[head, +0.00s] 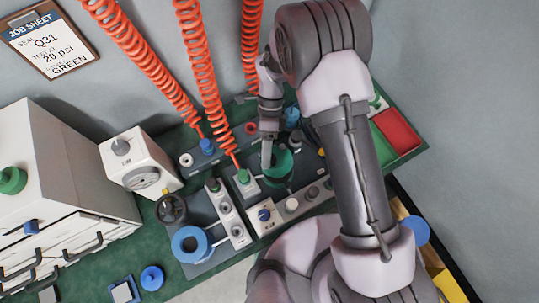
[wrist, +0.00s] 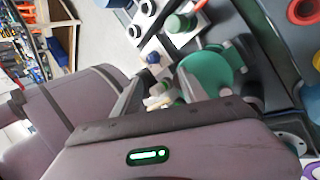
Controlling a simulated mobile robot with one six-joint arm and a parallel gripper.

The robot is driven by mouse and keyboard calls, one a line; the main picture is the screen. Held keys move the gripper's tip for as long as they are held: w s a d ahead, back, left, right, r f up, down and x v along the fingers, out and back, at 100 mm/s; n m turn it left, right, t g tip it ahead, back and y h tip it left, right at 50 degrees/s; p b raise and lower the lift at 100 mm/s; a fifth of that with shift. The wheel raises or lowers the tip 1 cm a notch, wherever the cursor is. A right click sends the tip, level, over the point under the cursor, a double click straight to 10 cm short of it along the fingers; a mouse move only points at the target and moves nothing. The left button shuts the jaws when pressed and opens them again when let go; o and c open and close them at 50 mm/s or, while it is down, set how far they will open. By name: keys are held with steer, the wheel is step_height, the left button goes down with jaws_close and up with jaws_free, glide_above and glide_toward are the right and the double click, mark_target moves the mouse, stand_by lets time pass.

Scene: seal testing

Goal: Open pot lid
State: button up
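A round green lid (head: 280,167) sits among the fixtures on the green bench, partly hidden behind my gripper. I take it for the pot lid; the pot below it cannot be made out. In the wrist view the green lid (wrist: 212,74) is large and close, just beyond my gripper (wrist: 190,92). The fingers look spread apart. In the head view my gripper (head: 267,150) points down at the lid's left edge; contact cannot be judged.
Orange coiled hoses (head: 200,65) hang over the back of the bench. A fixture with a blue ring (head: 190,244) stands to the left, and a white box with a dial (head: 140,165) behind it. A red bin (head: 397,131) is at right. Small knobs crowd the lid.

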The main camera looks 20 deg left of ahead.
steer(key=shift+s+d+r, duration=0.1)
steer(key=shift+s+d, duration=0.85)
steer(key=w+r+p, duration=0.4)
steer(key=r+p, duration=0.2)
steer(key=r, duration=0.3)
steer(key=w+d+r+p, duration=0.1)
steer(key=w+r+p, duration=0.3)
steer(key=r+p, duration=0.3)
step_height(320, 180, up, 2)
steer(key=shift+r, duration=0.15)
steer(key=shift+w, duration=0.1)
